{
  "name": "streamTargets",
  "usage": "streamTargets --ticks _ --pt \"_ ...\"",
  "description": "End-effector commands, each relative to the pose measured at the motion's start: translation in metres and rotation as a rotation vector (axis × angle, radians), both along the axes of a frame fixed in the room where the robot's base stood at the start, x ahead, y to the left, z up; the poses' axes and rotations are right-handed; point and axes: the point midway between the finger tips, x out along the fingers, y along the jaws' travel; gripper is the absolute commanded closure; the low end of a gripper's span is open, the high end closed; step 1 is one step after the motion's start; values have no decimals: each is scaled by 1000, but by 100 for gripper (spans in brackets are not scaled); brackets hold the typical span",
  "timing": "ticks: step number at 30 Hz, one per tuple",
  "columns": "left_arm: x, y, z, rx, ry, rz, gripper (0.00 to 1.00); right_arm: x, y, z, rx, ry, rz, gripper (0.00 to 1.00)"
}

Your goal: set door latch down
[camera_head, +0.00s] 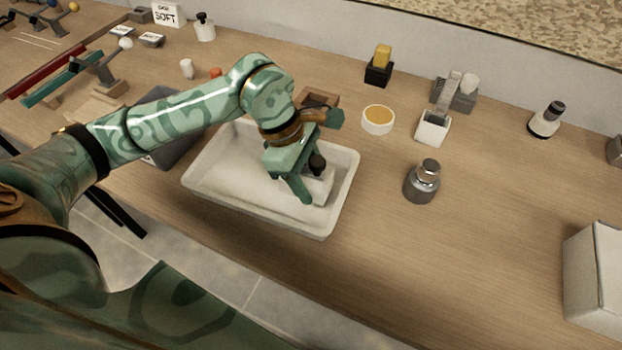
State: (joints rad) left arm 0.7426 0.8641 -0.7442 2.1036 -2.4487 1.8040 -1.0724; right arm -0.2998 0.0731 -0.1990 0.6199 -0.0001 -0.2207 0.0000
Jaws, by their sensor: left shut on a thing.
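My left gripper (305,180) reaches down into a white tray (345,205) on the wooden worktop. It is shut on a small white piece with a dark knob (317,162) at the right side of the tray. The fingers hide part of this piece, and I cannot tell whether it touches the tray floor. I cannot make out for sure which thing is the door latch. My right gripper is not in view.
A silver-topped jar (423,182) stands right of the tray. Behind are a round orange-filled dish (377,120), a white square holder (432,128) and a yellow-topped black block (379,68). A white box (596,280) is at the right edge. The front right worktop is clear.

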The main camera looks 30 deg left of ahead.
Motion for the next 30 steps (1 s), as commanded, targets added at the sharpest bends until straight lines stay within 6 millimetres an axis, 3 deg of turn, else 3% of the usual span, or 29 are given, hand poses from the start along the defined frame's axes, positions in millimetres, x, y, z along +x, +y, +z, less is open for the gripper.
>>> streamTargets --ticks 2,12,13,15,24,30 --pt "0 0 -12 -1 2 1 79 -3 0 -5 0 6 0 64" --pt "0 0 -13 0 -2 1 79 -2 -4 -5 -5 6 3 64" --pt "0 0 -14 1 -1 0 43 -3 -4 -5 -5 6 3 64" --pt "0 0 -13 0 -1 0 24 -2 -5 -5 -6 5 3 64" --pt "0 0 -11 0 -1 2 24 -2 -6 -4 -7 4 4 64" --pt "0 11 17 3 -7 3 24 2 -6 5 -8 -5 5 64"
